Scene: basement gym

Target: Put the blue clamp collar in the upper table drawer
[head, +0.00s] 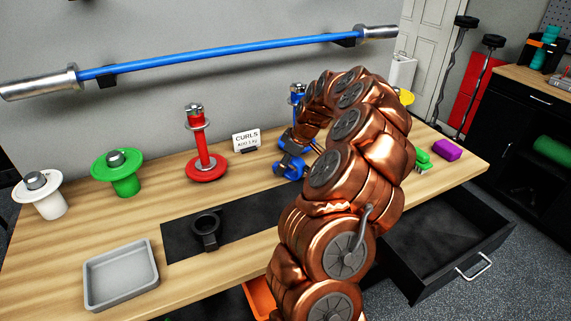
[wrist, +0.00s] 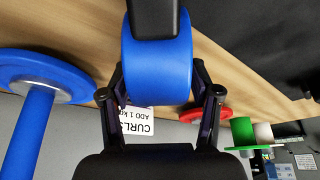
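The blue clamp collar (wrist: 157,70) fills the space between my fingers in the wrist view, its black lever part at the top of the picture. My gripper (wrist: 157,82) is shut on its two sides. In the head view my gripper (head: 291,158) is low over the back of the table, near the blue weight post (head: 297,92); my arm partly hides both. Whether the collar touches the table cannot be told. A black table drawer (head: 440,240) stands pulled open at the right below the tabletop; the part of its inside in view is empty.
White (head: 40,195), green (head: 118,172) and red (head: 205,150) posts line the back. A black collar (head: 206,228) lies on the dark mat (head: 180,246). A grey tray (head: 121,274) is front left. Green (head: 423,161) and purple (head: 447,150) blocks lie right. A blue barbell (head: 220,50) hangs behind.

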